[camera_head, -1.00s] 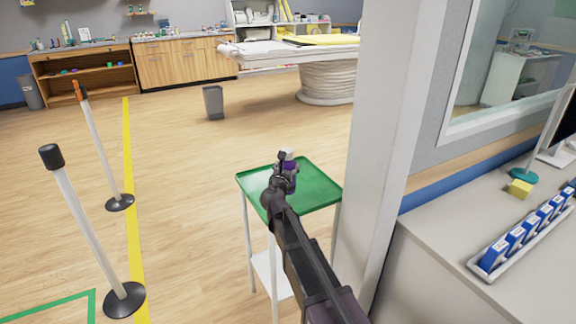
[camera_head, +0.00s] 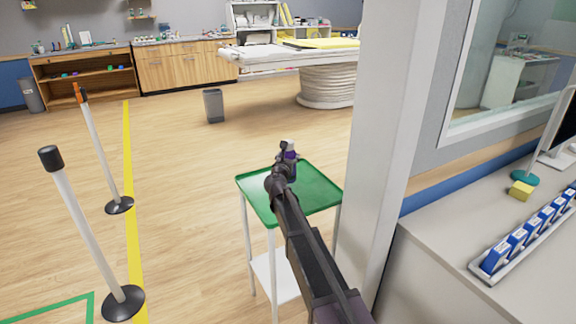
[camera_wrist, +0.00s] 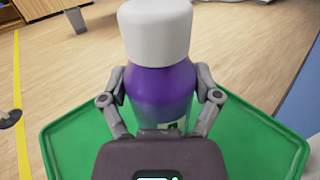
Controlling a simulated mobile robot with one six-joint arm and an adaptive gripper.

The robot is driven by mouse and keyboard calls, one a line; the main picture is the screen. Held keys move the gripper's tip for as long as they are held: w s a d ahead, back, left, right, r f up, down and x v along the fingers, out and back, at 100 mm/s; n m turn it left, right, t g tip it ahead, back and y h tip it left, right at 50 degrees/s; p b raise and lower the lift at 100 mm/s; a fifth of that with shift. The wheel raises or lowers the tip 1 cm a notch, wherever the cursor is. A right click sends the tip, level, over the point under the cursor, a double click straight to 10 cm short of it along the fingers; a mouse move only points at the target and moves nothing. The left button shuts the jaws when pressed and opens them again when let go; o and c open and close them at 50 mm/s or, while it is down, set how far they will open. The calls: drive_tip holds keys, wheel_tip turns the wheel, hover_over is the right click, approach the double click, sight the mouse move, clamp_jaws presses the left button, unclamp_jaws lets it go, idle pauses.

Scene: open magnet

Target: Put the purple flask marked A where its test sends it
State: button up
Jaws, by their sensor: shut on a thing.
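A purple flask with a white cap (camera_wrist: 160,85) stands upright between the fingers of my gripper (camera_wrist: 160,98) in the wrist view. The gripper is shut on it, with one finger on each side. The flask (camera_head: 291,153) also shows in the head view, partly hidden behind my gripper (camera_head: 284,165). Flask and gripper are over the green tray (camera_head: 318,188) of a small stand. I cannot tell whether the flask's base touches the tray. Only a sliver of a pale label shows low on the flask, and its marking cannot be read.
A white pillar (camera_head: 385,130) stands right of the tray. A grey counter (camera_head: 430,260) holds a rack of blue boxes (camera_head: 520,245) and a yellow block (camera_head: 521,190). Two posts (camera_head: 90,230) stand left by a yellow floor line (camera_head: 131,190). A grey bin (camera_head: 213,105) stands farther back.

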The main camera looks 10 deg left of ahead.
drive_tip(key=shift+f+b, duration=1.75)
drive_tip(key=shift+f, duration=0.15)
drive_tip(key=o, duration=1.1)
drive_tip(key=shift+o, duration=0.2)
drive_tip(key=shift+r, duration=0.2)
drive_tip(key=shift+s, duration=0.15)
drive_tip(key=s+a, duration=0.1)
drive_tip(key=s, duration=1)
drive_tip(key=shift+s+a, duration=0.2)
drive_tip(key=shift+s, duration=0.15)
